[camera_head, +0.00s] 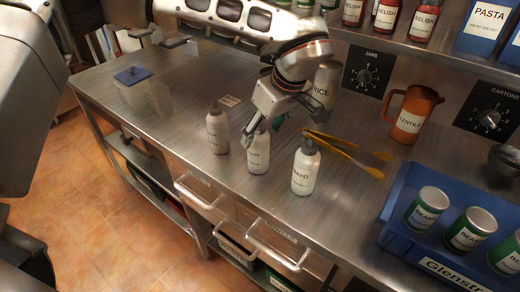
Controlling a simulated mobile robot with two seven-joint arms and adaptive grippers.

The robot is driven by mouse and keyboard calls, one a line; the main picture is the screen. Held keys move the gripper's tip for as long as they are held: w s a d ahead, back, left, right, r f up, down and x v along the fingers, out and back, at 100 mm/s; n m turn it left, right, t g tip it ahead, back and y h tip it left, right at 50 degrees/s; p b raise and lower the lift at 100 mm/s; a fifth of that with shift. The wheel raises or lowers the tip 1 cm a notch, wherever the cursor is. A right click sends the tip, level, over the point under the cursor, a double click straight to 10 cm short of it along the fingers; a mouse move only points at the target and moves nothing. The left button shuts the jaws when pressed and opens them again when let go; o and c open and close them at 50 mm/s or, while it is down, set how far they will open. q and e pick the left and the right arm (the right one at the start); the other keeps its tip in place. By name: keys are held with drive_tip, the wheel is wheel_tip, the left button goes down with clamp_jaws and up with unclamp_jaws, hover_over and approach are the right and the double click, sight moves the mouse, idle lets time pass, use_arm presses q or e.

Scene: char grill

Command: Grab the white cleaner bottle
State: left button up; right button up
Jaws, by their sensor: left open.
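Three bottles with dark caps stand upright on the steel counter. The left one (217,132) is greyer, the middle one (258,154) is white, and the right one (305,170) is white and its label seems to read MAYO. I cannot read which is the cleaner. My left gripper (263,132) is open and points down over the top of the middle bottle. Its fingers partly hide that bottle's cap, and I cannot tell whether they touch it. My right gripper is not in view.
Yellow-handled tongs (350,152) lie behind the right bottle. An orange lentils jug (410,114) stands at the back. A blue crate (398,205) with several cans fills the right. A metal rice canister (325,85) stands behind my gripper. The counter's left part is mostly clear.

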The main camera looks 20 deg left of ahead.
use_arm(q)
drive_tip(key=shift+s+a+f, duration=0.1)
drive_tip(key=shift+a+f, duration=0.05)
drive_tip(key=shift+f, duration=0.25)
drive_tip(key=x, duration=0.5)
drive_tip(key=shift+d, duration=0.2)
drive_tip(key=c, duration=1.5)
